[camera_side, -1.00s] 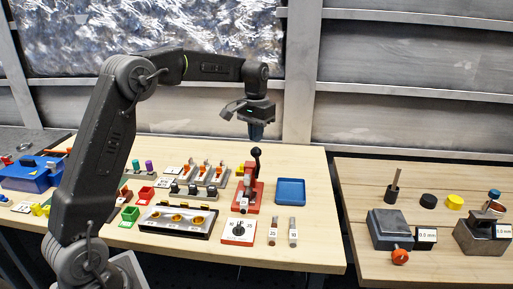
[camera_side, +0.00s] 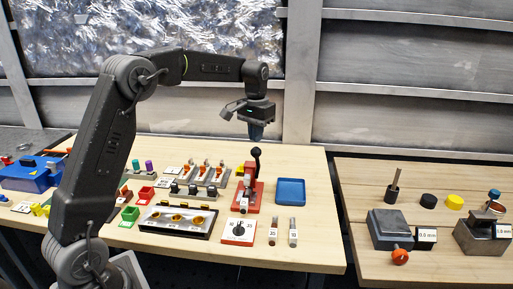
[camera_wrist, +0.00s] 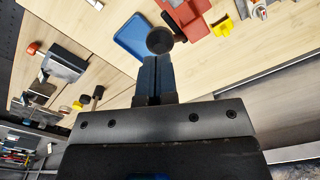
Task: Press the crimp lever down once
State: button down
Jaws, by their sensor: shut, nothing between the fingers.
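The crimp lever (camera_side: 256,160) is a dark upright lever with a round black knob, standing on a red crimp tool base (camera_side: 247,196). My gripper (camera_side: 257,138) hangs above the lever, its blue fingers closed and pointing down. In the side view the fingertips are just above the knob; contact cannot be told. In the wrist view, the round black knob (camera_wrist: 160,40) shows right beyond the tips of my closed blue fingers (camera_wrist: 157,62), with the red base (camera_wrist: 190,16) behind it. Nothing is held.
A blue tray (camera_side: 291,180) lies right of the crimp tool. A dial plate (camera_side: 239,231) and two small labelled cylinders (camera_side: 273,232) lie in front. A second table with grey blocks (camera_side: 392,229) is at the right.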

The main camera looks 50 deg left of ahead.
aim_at(255, 150)
jog(key=shift+f, duration=0.15)
jog(key=shift+s+f, duration=0.1)
jog(key=shift+f, duration=1.55)
jog(key=shift+s+d+f, duration=0.25)
jog(key=shift+f, duration=0.15)
jog(key=shift+d, duration=0.1)
jog(key=shift+s+d+f, duration=0.25)
jog(key=shift+s+d, duration=0.05)
jog(key=shift+s+d+f, duration=0.25)
jog(key=shift+f, duration=0.2)
